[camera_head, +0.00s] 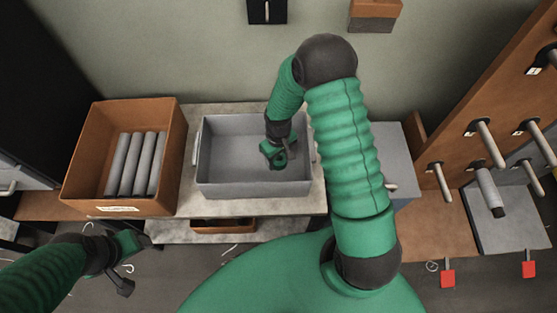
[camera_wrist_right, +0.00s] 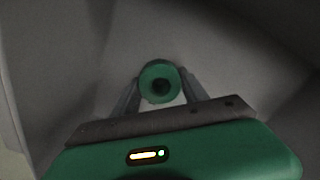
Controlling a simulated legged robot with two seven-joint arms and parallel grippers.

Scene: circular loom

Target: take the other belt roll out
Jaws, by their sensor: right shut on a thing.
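The grey bin (camera_head: 210,188) stands on the light bench in the middle of the head view. My right gripper (camera_head: 277,158) reaches down into it. In the right wrist view its two fingers close on a belt roll (camera_wrist_right: 160,82), seen end-on as a green ring with a dark centre. The grey bin walls and floor surround the roll there. The roll is hard to tell from the green gripper in the head view. My left gripper (camera_head: 136,262) is at the lower left, away from the bin; its jaws are unclear.
An orange-brown box (camera_head: 83,160) with several grey rollers (camera_head: 138,163) stands left of the bin. At the right, a wooden board (camera_head: 470,110) carries several pegs, one with a grey roll (camera_head: 489,191). Red tags (camera_head: 447,279) hang at lower right.

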